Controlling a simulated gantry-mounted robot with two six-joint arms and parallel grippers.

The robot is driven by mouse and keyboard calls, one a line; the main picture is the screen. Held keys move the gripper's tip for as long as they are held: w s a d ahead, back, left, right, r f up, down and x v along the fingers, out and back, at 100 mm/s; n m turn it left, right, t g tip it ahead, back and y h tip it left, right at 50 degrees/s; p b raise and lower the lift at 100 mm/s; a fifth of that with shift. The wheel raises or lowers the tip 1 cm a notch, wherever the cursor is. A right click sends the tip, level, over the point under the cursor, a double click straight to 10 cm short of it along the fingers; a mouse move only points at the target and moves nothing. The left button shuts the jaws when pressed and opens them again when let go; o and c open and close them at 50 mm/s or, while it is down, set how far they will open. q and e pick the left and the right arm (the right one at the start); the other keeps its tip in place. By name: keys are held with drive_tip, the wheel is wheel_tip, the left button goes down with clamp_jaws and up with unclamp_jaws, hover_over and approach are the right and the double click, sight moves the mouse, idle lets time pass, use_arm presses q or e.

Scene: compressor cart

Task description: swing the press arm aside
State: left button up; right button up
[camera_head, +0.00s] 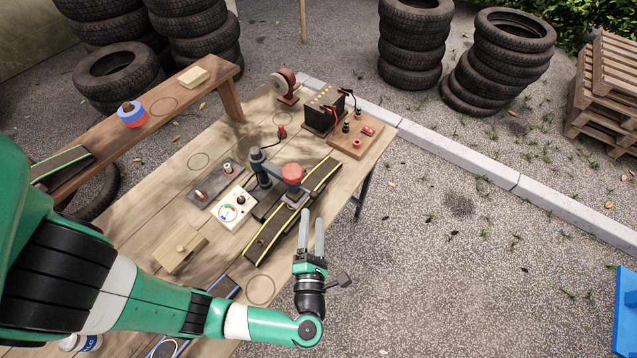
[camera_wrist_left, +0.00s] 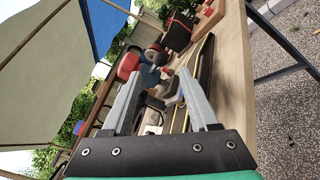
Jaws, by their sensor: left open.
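The press stands on the wooden table with a dark upright post (camera_head: 262,172). Its grey press arm (camera_head: 274,170) reaches from the post to a red-capped head (camera_head: 292,173) above the yellow-edged track (camera_head: 263,242). My left gripper (camera_head: 312,219) is open and empty in front of the head, apart from it, with its fingers pointing toward the back of the table. My right gripper is in neither view.
A gauge box (camera_head: 236,208) and a switch plate (camera_head: 213,188) sit left of the press. A battery (camera_head: 322,110) and a wooden terminal board (camera_head: 355,137) stand behind it. A wooden block (camera_head: 181,248) lies front left.

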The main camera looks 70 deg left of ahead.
use_arm(q)
drive_tip(key=x, duration=1.1)
drive_tip(key=shift+b, duration=0.45)
drive_tip(key=shift+w+a, duration=0.1)
drive_tip(key=shift+a, duration=0.05)
clamp_jaws()
idle(0.5)
